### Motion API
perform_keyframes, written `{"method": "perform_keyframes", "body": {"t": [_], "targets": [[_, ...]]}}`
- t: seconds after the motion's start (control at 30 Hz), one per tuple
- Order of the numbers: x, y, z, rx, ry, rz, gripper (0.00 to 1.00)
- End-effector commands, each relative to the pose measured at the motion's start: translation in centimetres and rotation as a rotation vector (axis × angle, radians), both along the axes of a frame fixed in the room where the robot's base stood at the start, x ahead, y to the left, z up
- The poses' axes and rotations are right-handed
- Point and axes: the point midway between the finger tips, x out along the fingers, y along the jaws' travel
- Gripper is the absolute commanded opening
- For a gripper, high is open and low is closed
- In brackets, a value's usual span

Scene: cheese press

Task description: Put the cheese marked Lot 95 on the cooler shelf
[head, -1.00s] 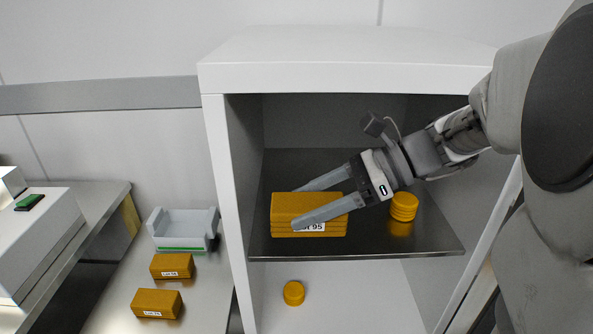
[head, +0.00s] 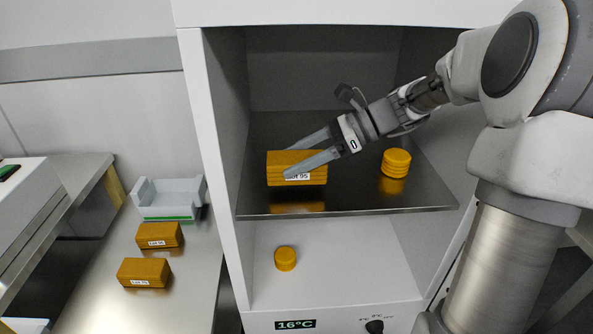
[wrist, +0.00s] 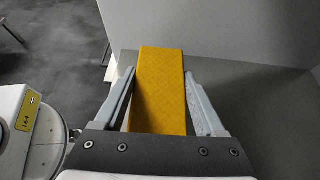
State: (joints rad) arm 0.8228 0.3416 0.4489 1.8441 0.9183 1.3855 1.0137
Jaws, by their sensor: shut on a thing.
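The Lot 95 cheese (head: 276,172) is an orange-yellow block with a white label on its front. It is inside the open white cooler, over the left part of the dark shelf (head: 400,198). My gripper (head: 289,162) reaches in from the right and is shut on the block, one finger on its front and one behind. A finger partly covers the label. The block's reflection shows just below it; I cannot tell whether it touches the shelf. In the wrist view the block (wrist: 160,90) lies between both fingers.
Another round cheese (head: 285,258) is on the cooler floor. Two labelled blocks (head: 160,235) (head: 144,272) and a pale tray (head: 168,198) are on the left counter. The cooler's left wall (head: 226,120) is close.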

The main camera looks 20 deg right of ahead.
Motion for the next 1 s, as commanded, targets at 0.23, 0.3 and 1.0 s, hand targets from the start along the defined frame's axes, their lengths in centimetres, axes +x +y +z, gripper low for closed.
{"method": "perform_keyframes", "body": {"t": [0.23, 0.3, 1.0], "targets": [[0.0, 0.0, -2.0, 0.000, -0.003, 0.001, 0.00], [0.0, 0.0, -2.0, 0.000, -0.003, 0.001, 0.00], [0.0, -0.3, -1.7, -0.001, -0.003, -0.001, 1.00]]}}
